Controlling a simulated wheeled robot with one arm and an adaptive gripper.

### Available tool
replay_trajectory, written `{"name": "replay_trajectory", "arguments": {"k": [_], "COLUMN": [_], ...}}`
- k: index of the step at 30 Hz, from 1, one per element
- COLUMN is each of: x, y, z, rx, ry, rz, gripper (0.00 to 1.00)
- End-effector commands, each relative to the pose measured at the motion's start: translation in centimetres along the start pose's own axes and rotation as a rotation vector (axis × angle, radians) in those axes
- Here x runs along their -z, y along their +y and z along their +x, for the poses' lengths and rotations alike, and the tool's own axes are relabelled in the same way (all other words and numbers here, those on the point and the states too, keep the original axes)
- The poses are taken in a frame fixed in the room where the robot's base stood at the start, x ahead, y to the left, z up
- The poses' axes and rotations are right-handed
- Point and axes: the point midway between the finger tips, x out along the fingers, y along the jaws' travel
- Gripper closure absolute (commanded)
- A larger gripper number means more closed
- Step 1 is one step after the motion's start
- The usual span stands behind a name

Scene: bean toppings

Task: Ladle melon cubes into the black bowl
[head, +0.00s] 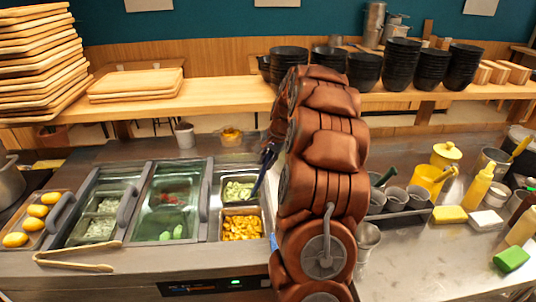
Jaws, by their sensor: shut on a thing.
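My brown arm stands in the middle of the head view and hides much of what lies behind it. My gripper (269,154) shows partly at the arm's left edge, shut on a dark blue handle (262,176), apparently the ladle's. The handle slants down left toward a steel bin of pale green cubes (238,190), which look like melon. The ladle's bowl end cannot be made out. A bin of orange-yellow cubes (242,227) sits in front of it. Black bowls (364,70) stand in several stacks on the wooden shelf; which one is meant cannot be told.
Glass-lidded bins (166,205) lie left of the cube bins, with wooden tongs (78,258) in front. Wooden trays (38,60) are piled at the left. Cups, yellow bottles (478,187) and sponges (449,214) crowd the right counter. The front right counter is mostly clear.

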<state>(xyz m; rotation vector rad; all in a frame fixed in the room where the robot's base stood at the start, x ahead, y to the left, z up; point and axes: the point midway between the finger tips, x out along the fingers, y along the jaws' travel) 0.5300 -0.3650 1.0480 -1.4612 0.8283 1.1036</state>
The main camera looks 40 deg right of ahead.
Motion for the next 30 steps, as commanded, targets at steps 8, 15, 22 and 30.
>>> {"name": "replay_trajectory", "arguments": {"k": [8,15,22,30], "x": [0.0,0.0,0.0,0.0], "y": [1.1,1.0,0.8,0.8], "z": [2.7,4.0,4.4,4.3], "rx": [0.083,0.162,0.194,0.197], "ry": [-0.001,0.003,0.001,0.002], "rz": [0.0,-0.002,-0.002,-0.001], "gripper": [1.0,1.0,1.0,1.0]}}
